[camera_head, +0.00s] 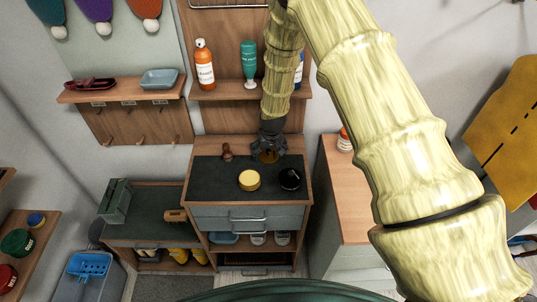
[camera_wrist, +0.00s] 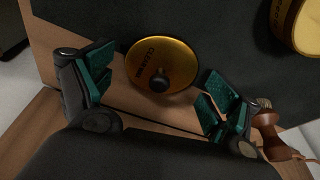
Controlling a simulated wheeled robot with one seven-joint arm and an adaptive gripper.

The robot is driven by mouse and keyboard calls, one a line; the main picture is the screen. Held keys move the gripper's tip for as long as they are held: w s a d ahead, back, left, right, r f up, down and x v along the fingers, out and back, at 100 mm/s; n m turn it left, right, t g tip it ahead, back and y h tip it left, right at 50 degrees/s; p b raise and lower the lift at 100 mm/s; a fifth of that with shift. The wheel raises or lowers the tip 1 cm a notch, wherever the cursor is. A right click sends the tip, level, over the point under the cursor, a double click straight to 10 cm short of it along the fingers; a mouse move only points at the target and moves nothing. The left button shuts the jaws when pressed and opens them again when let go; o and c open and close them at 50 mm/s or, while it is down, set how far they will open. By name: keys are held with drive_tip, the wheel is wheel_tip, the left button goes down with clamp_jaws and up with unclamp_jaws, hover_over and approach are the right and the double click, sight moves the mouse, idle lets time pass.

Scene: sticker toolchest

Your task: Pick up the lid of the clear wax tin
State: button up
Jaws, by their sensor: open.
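A round gold lid (camera_wrist: 163,66) with a small dark knob and dark lettering, which seems to read "clear wax", lies at the rear edge of the dark worktop mat. In the head view the lid (camera_head: 268,157) shows just below my gripper (camera_head: 270,146). In the wrist view my gripper (camera_wrist: 158,92) is open, with green-padded fingers on either side of the lid, apart from it. I cannot tell the height gap. A yellow round tin (camera_head: 249,180) stands nearer the front; its edge shows in the wrist view (camera_wrist: 297,25).
A black round tin (camera_head: 290,180) stands right of the yellow one. A brown wooden-handled item (camera_head: 227,152) is left of my gripper; it also shows near the right finger (camera_wrist: 272,137). A shelf with bottles (camera_head: 205,66) is behind.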

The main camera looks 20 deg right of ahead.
drive_tip(key=c, duration=0.9)
drive_tip(key=shift+s+r, duration=0.1)
drive_tip(key=shift+c, duration=0.5)
drive_tip(key=shift+b, duration=0.3)
drive_tip(key=shift+c, duration=0.7)
